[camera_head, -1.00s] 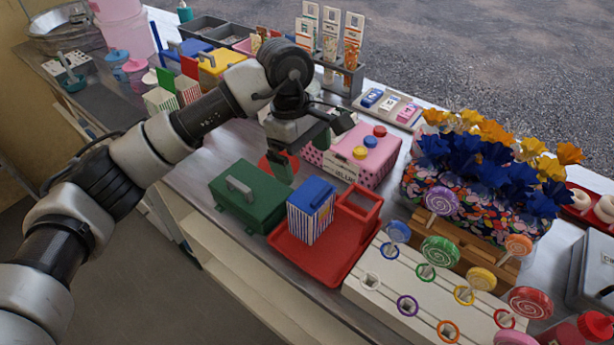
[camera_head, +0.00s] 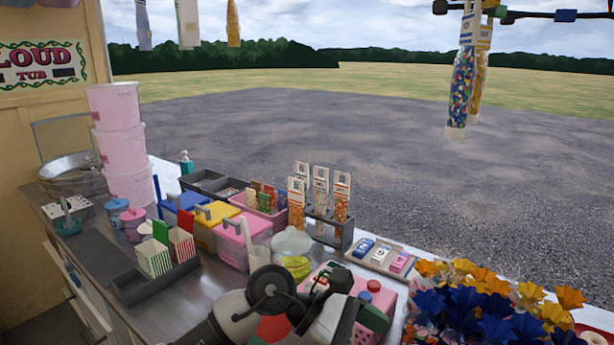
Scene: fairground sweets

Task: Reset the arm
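My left arm comes in at the bottom centre of the head view, its grey and black wrist joint large in the foreground. My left gripper (camera_head: 362,314) is at the lower middle, in front of the pink box with coloured knobs (camera_head: 390,300) and partly covering it. Dark finger parts show there, seen end-on, so I cannot tell whether they are open or shut. I see nothing clearly held. My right gripper is not in view.
A glass jar with yellow contents (camera_head: 293,252) stands just behind my arm. Pink, yellow and blue lidded boxes (camera_head: 232,243) and striped cartons (camera_head: 153,257) are to the left. Blue and orange paper flowers (camera_head: 490,305) crowd the right. Bags of sweets (camera_head: 460,90) hang above.

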